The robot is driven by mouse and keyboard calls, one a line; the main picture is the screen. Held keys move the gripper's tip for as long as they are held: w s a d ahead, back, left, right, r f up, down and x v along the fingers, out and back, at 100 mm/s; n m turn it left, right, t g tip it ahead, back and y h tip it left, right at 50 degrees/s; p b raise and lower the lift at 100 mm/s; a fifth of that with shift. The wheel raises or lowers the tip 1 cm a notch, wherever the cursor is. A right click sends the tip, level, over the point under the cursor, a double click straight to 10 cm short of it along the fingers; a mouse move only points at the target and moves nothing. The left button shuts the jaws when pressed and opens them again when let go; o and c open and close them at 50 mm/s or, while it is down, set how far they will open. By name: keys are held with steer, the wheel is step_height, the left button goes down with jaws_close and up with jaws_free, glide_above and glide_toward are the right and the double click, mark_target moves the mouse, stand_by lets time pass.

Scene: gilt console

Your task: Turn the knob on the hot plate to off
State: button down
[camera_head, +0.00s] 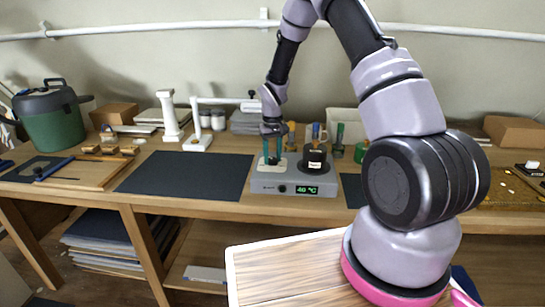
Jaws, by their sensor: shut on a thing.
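The grey hot plate (262,188) stands on the workbench near its front edge. Its lit green display (307,190) reads about 40 °C, with a small dark round part beside it on the front face. My gripper (272,161) points down over the left part of the hot plate's top, at a pale plate. Its teal fingers are shut on a small dark thing there, which looks like the knob. The fingers mostly hide it, so its turn position cannot be told. A black labelled pot (315,160) sits on the right part of the hot plate.
A dark mat (185,174) lies left of the hot plate. A white stand (198,142) and a white column (171,118) are behind it. Brushes and jars stand close behind the pot. A green pot (52,125) is at the far left. My arm hides part of the right side.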

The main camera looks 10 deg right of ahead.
mark_target(273, 159)
steer(key=n, duration=1.2)
stand_by(0.6)
steer(key=shift+c, duration=1.8)
jaws_free()
step_height(273, 159, up, 11)
